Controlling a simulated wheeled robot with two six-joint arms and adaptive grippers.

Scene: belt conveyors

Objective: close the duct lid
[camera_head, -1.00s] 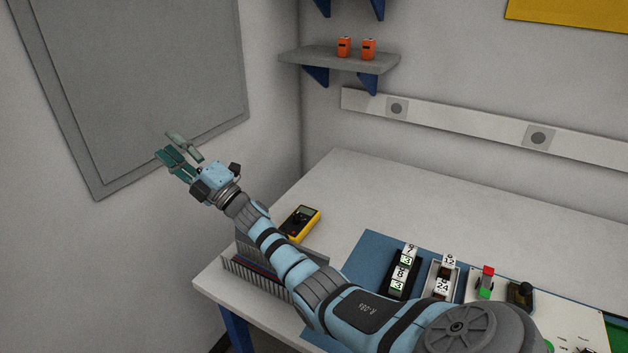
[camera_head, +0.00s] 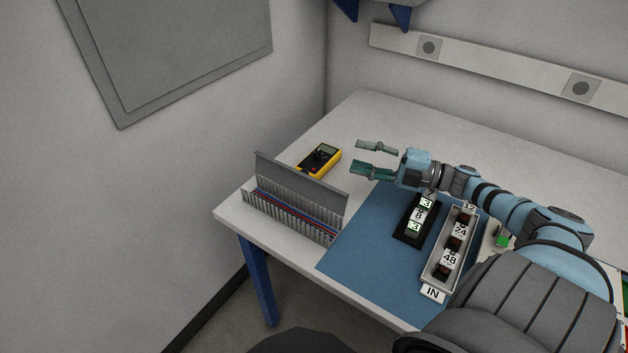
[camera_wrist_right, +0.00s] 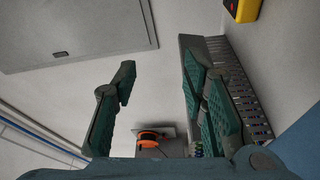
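The grey slotted wiring duct (camera_head: 290,219) lies along the left edge of the table, with red and blue wires inside. Its grey lid (camera_head: 301,185) stands up open along the duct's far side. My right gripper (camera_head: 364,157) is open and empty, above the table to the right of the lid and apart from it. In the right wrist view my gripper's two fingers (camera_wrist_right: 160,78) are spread. The duct (camera_wrist_right: 246,98) shows behind the right finger there, which hides part of it. My left gripper is not in view.
A yellow multimeter (camera_head: 319,160) lies behind the duct. A blue mat (camera_head: 350,258) to the right carries a black holder (camera_head: 403,235) and a grey tray (camera_head: 433,278) marked IN, with numbered blocks. An orange reel (camera_wrist_right: 148,138) shows in the wrist view. The back of the table is clear.

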